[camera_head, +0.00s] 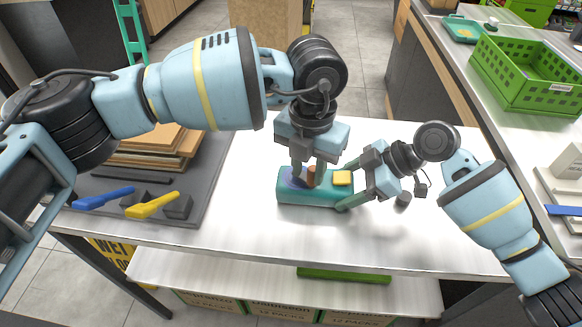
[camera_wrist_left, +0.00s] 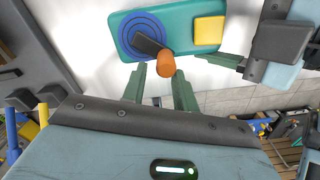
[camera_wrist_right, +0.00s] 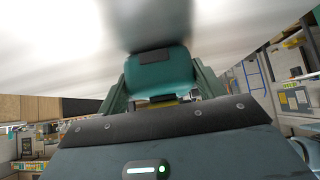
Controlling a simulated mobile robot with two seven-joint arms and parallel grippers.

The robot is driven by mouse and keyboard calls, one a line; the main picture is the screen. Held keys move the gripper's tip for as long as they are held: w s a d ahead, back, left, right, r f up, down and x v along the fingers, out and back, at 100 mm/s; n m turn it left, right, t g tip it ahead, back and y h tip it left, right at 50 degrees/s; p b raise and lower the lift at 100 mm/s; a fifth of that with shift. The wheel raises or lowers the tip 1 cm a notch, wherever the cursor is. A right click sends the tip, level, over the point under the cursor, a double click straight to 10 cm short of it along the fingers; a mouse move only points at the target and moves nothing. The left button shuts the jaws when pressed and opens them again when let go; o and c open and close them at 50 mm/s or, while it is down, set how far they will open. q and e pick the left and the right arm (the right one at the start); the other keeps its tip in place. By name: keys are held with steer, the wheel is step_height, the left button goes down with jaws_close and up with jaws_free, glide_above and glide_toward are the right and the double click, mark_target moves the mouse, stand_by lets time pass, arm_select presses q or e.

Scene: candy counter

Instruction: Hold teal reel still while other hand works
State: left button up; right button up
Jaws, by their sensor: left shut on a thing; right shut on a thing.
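The teal reel (camera_head: 308,197) lies on the white counter. It has a blue disc (camera_wrist_left: 134,28), a dark crank arm (camera_wrist_left: 150,44) with an orange knob (camera_wrist_left: 166,66), and a yellow block (camera_wrist_left: 209,29). My left gripper (camera_head: 306,178) comes down from above and is shut on the orange knob; its fingers stand on either side of it in the left wrist view. My right gripper (camera_head: 349,186) is shut on the right end of the teal body. The right wrist view shows that end (camera_wrist_right: 160,72) between its fingers. My left fingers partly hide the disc in the head view.
A dark mat (camera_head: 190,217) at left holds stacked boards (camera_head: 150,150), a blue-handled tool (camera_head: 103,197), a yellow-handled tool (camera_head: 152,204) and dark blocks. A green crate (camera_head: 525,75) stands on the right counter. The white counter in front of the reel is clear.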

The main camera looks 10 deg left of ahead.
arm_select(q)
steer(key=o, duration=0.3)
steer(key=shift+w+a, duration=0.15)
steer(key=shift+r, duration=0.1)
steer(key=shift+d+r, duration=0.2)
steer(key=shift+r, duration=2.2)
steer(key=shift+c, duration=0.3)
steer(key=n, duration=0.3)
steer(key=r+n, duration=0.1)
steer(key=n, duration=0.1)
steer(key=shift+d, duration=0.3)
steer(key=n, duration=0.4)
steer(key=r+n, duration=0.1)
steer(key=n, duration=0.1)
steer(key=shift+w+d, duration=0.15)
steer(key=shift+w, duration=0.15)
